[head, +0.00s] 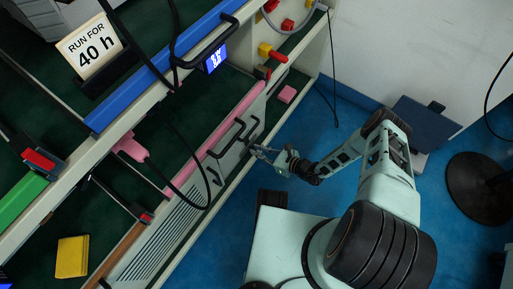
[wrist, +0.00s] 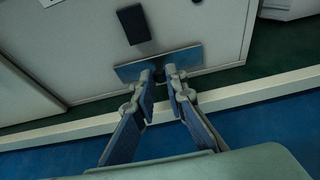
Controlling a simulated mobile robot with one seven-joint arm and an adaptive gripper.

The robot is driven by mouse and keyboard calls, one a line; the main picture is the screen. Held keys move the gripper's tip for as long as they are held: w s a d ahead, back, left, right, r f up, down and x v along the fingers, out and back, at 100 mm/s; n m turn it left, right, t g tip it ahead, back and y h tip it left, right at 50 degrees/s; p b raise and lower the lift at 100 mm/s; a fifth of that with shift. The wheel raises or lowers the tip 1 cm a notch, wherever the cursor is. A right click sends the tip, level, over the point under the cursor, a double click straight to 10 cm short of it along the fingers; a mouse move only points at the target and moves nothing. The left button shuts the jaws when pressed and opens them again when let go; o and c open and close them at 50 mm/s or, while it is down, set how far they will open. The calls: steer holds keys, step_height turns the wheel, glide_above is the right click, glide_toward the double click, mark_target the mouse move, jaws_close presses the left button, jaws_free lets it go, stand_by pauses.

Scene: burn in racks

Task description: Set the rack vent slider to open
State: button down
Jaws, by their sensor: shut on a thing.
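The vent panel is the grey front below the pink rail, with dark slats (head: 160,242) at its lower left in the head view. My gripper (head: 258,150) reaches the right end of this panel. In the wrist view, my gripper (wrist: 160,75) has its two fingertips close together at a blue-grey slider plate (wrist: 130,70) on the pale panel. It is shut on the slider's small dark knob, which the fingertips mostly hide. Whether the vent openings behind the plate are covered cannot be told.
A black handle (head: 229,138) stands out from the panel just left of my gripper. A black cable (head: 185,140) hangs across the rack front.

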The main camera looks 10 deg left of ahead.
steer(key=shift+w+d, duration=0.15)
steer(key=shift+w, duration=0.15)
steer(key=c, duration=1.9)
jaws_free()
steer(key=shift+s, duration=0.1)
step_height(320, 180, up, 10)
